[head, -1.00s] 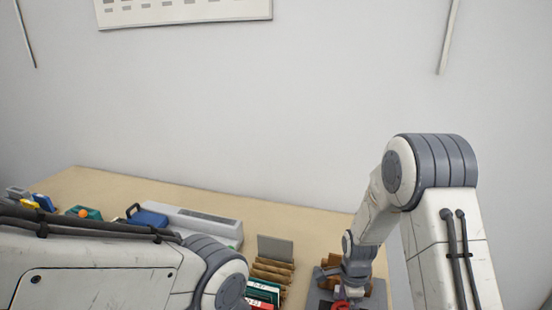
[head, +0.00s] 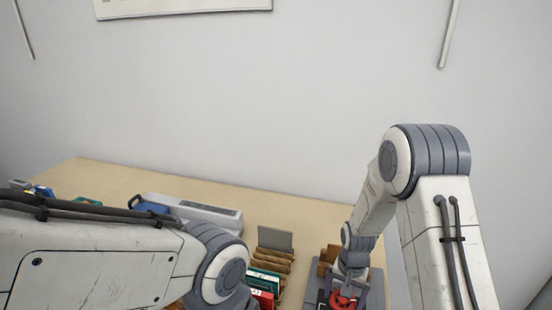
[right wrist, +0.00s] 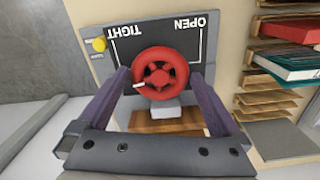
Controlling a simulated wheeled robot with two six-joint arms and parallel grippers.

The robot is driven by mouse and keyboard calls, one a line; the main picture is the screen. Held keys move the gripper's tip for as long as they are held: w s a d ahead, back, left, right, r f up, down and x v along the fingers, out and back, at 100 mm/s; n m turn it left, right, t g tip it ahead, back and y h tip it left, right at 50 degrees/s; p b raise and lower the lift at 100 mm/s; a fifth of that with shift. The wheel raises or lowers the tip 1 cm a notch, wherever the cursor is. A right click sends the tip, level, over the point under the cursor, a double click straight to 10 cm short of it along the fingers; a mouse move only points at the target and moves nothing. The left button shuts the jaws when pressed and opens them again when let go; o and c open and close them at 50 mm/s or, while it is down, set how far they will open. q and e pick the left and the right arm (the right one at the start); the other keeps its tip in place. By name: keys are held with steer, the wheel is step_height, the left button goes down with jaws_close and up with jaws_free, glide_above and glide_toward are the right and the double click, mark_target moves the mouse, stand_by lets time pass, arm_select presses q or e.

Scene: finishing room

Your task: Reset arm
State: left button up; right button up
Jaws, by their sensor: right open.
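A red handwheel (right wrist: 179,60) with a white mark on its rim sits on a device with a black panel (right wrist: 118,60) lettered TIGHT and OPEN; the lettering appears upside down in the right wrist view. My right gripper (right wrist: 158,74) is open, its two fingers on either side of the wheel. I cannot tell whether they touch it. In the head view the handwheel (head: 344,302) shows at the bottom edge, below my right wrist. My left arm crosses the lower left of the head view; its gripper is out of view.
A rack with brown dividers (head: 270,262) holds green and red items left of the handwheel device. A grey-white device (head: 205,216) lies farther back left. The bench's back strip (head: 110,172) is bare, against a plain wall.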

steer(key=n, duration=0.5)
steer(key=shift+p, duration=0.4)
steer(key=n+p, duration=0.1)
steer(key=n, duration=0.4)
steer(key=shift+n, duration=0.3)
